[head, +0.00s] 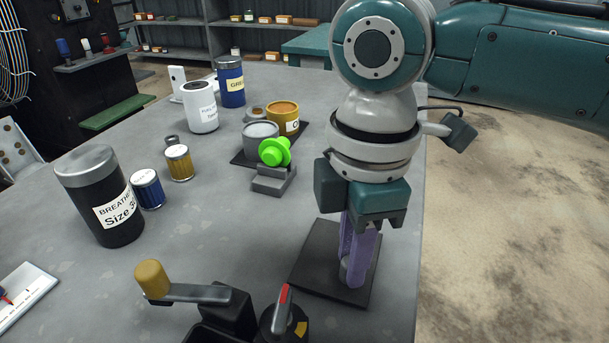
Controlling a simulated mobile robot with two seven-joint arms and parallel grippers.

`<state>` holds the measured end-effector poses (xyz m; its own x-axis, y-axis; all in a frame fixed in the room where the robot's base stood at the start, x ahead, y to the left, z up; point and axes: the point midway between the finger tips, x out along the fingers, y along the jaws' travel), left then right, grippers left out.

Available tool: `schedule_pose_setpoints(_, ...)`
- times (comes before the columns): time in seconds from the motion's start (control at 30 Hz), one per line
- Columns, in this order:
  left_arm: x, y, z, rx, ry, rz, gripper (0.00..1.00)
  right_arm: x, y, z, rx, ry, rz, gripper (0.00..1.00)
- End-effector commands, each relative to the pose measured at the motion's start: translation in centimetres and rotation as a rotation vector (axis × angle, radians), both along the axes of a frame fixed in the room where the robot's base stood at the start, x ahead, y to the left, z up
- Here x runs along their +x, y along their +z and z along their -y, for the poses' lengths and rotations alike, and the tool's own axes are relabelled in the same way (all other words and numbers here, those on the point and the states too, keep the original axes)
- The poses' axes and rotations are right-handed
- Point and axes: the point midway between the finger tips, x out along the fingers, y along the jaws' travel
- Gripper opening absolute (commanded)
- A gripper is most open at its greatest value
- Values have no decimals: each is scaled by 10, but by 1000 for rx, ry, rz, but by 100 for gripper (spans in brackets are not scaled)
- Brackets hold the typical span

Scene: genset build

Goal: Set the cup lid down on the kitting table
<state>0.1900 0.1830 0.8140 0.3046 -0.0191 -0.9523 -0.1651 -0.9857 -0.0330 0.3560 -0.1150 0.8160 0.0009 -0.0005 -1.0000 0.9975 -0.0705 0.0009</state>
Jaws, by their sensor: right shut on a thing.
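My right gripper (357,262) points down over a dark square mat (318,262) near the right edge of the grey kitting table (235,225). It is shut on a purple piece (362,258), which hangs upright low over the mat. A small grey round part shows at its lower end; I cannot tell whether it touches the mat. A bright green lid-like piece (274,152) with a knob stands tilted at a small grey stepped block (273,181). I cannot tell which piece is the cup lid. My left gripper is not in view.
A grey cup (260,134) and an orange cup (285,117) stand on a dark tray behind the green piece. Several labelled canisters stand at left, including a black one (100,197). A yellow-knobbed lever (153,279) rises in front. The table's middle is clear.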

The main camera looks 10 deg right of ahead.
Motion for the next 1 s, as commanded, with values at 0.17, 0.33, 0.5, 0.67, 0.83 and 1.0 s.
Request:
schedule_pose_setpoints(0.17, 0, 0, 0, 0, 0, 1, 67, 0, -3, 0, 0, 0, 0, 0)
schedule_pose_setpoints(0.33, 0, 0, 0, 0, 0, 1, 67, 0, -2, 0, 0, 0, 0, 45)
schedule_pose_setpoints(0.5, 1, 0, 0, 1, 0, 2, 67, 0, -2, 0, 0, 0, 0, 56)
schedule_pose_setpoints(0.67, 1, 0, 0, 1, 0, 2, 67, 0, -2, 0, 0, 0, 0, 56)
schedule_pose_setpoints(0.83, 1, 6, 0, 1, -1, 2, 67, 1, 15, 0, 0, 0, 2, 56)
schedule_pose_setpoints(1.0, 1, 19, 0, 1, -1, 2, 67, 1, 53, -1, 3, 1, 3, 56)
